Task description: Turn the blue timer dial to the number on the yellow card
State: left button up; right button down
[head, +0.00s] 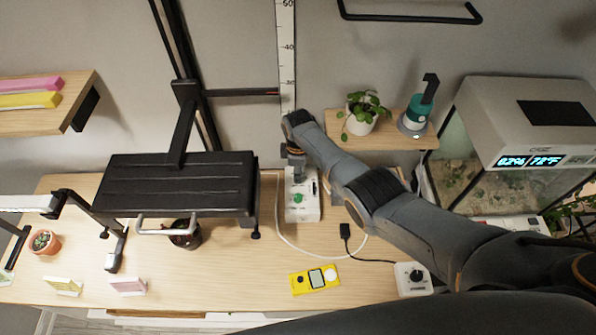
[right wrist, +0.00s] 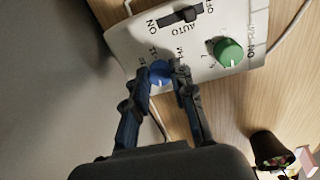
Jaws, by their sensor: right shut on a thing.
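The white timer box (head: 306,213) stands near the back of the wooden bench and fills the top of the right wrist view (right wrist: 135,45). The blue dial (right wrist: 161,72) is on its face, with a pale pointer line and small markings that I cannot read surely. My right gripper (right wrist: 163,80) is shut on the blue dial, one finger on each side. In the head view this gripper (head: 294,158) reaches the box's back end, and the dial is hidden. A small yellowish card (head: 62,287) stands at the front left; its number is too small to read. My left gripper is out of view.
A green knob (right wrist: 229,51) and a black ON/AUTO/OFF switch (right wrist: 182,14) sit beside the dial. A yellow meter (head: 314,279) and a white dial box (head: 413,279) lie in front. A black lamp panel (head: 175,184) hangs left; a terrarium (head: 535,115) stands right.

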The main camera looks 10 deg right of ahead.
dwell(0.3)
jog(key=c, duration=1.1)
grip_release()
